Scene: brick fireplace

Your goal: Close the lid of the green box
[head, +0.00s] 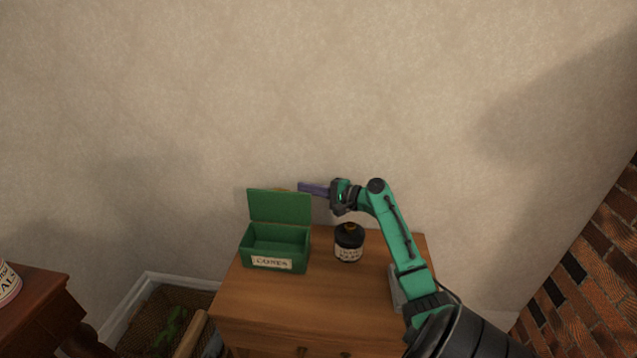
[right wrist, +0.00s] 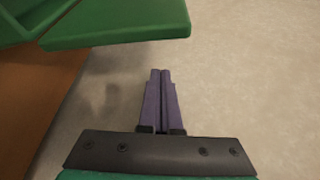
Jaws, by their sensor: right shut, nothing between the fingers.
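The green box (head: 275,247) stands on the left part of the wooden cabinet top, with a pale label on its front. Its lid (head: 280,206) is open and stands roughly upright at the back. My right gripper (head: 302,188) is shut and empty, with its purple fingers pointing left near the lid's upper right corner. In the right wrist view the shut fingers (right wrist: 161,75) are just beyond the edge of the green lid (right wrist: 120,25), with a gap visible. My left gripper is not in view.
A dark jar (head: 348,243) with a label stands right of the box, below my right gripper. The cabinet top (head: 320,300) is clear in front. The wall (head: 320,100) is close behind. A grey object (head: 396,290) is partly hidden by my right arm.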

